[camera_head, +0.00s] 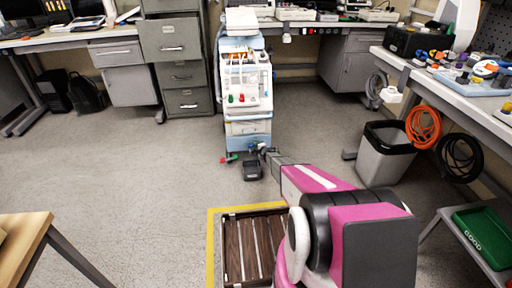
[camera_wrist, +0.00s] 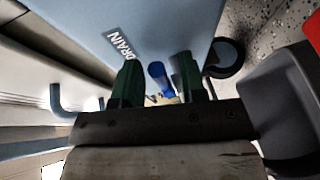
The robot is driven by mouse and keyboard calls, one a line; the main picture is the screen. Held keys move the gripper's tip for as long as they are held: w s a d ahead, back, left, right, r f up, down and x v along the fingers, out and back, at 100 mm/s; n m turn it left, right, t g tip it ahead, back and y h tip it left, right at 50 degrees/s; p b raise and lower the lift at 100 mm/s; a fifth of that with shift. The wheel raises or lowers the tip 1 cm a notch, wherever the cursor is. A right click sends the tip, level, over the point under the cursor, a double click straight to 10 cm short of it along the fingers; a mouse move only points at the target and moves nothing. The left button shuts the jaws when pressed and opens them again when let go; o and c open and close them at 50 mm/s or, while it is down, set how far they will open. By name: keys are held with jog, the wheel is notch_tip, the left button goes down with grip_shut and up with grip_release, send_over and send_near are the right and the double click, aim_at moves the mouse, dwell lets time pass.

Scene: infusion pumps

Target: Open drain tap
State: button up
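The machine (camera_head: 245,95), a white and light-blue cart, stands at the back centre in the head view. In the wrist view its pale blue panel (camera_wrist: 175,25) carries a DRAIN label (camera_wrist: 120,42). A small blue cylindrical part (camera_wrist: 157,71), apparently the drain tap, shows beyond and between my green fingertips. My gripper (camera_wrist: 158,65) is open, its fingers spread on either side of that part in the picture; I cannot tell whether they touch it. In the head view my gripper (camera_head: 264,151) is low at the machine's front, and the tap cannot be made out.
A dark round part (camera_wrist: 225,57) is right of the fingers. A grey bin (camera_head: 385,155) stands right. Floor to the left is clear.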

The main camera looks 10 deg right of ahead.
jog(key=shift+w+a, duration=0.15)
jog(key=shift+w, duration=0.15)
jog(key=shift+c, duration=0.3)
grip_shut()
jog(key=shift+s+m, duration=0.15)
jog(key=shift+m, duration=0.15)
jog(key=shift+s+a+f+m+h, duration=0.1)
jog(key=shift+s+a+m+h, duration=0.3)
jog(key=shift+m+h, duration=1.3)
jog(key=shift+s+a+r+m+h, duration=0.1)
jog(key=shift+s+m+h, duration=0.7)
jog(key=shift+h, duration=1.5)
jog(key=shift+s+a+f+m+h, duration=0.1)
jog(key=shift+s+a+m+h, duration=0.15)
jog(key=shift+m+h, duration=1.55)
jog(key=shift+s+h, duration=0.1)
jog(key=shift+h, duration=0.4)
